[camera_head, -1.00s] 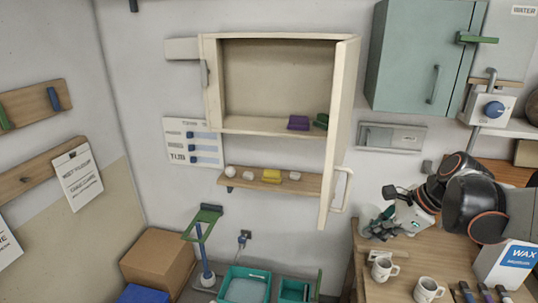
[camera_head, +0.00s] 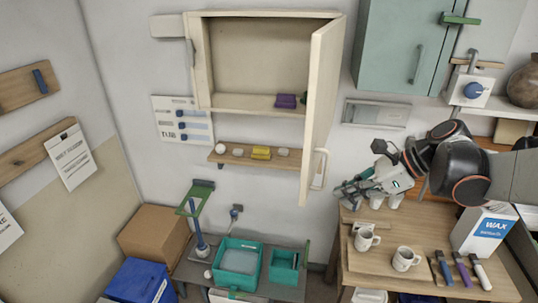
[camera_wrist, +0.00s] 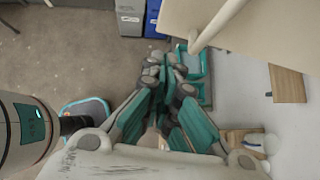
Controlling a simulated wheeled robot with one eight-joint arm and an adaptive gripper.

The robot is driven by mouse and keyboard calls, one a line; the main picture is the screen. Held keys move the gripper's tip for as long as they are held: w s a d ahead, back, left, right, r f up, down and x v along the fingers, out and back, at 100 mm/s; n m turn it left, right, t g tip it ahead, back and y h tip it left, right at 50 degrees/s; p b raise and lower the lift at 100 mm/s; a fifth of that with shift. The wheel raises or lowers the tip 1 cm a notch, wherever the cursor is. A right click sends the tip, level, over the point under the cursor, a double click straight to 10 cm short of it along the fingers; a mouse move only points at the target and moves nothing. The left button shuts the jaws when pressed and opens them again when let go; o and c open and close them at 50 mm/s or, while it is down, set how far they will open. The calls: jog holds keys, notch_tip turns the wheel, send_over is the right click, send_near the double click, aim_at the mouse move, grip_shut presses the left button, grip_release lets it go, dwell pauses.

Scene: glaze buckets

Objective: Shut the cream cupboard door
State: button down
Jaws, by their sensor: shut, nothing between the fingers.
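The cream cupboard (camera_head: 199,70) hangs on the wall in the head view, with its open interior in sight. Its door (camera_head: 322,95) is hinged at the right and stands wide open, swung out toward me. A pale handle (camera_head: 319,169) is on the door's lower right side. My gripper (camera_head: 343,192) is shut and empty, to the right of the door's lower end and close to the handle. In the wrist view the closed fingers (camera_wrist: 168,68) are apart from the door panel (camera_wrist: 258,25) and handle (camera_wrist: 217,24), which show at the upper right.
A purple block (camera_head: 286,101) lies inside the cupboard. A wooden shelf (camera_head: 228,158) with small items is below it. A teal cabinet (camera_head: 395,45) hangs to the right. A wooden table (camera_head: 385,285) with mugs (camera_head: 405,258) and a wax box (camera_head: 484,230) stands below my arm.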

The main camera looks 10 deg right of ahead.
jog(key=w+a+f, duration=0.1)
jog(key=w+a, duration=0.1)
jog(key=a, duration=0.3)
jog(key=shift+w+f, duration=0.35)
jog(key=shift+w, duration=0.05)
jog(key=shift+a, duration=0.1)
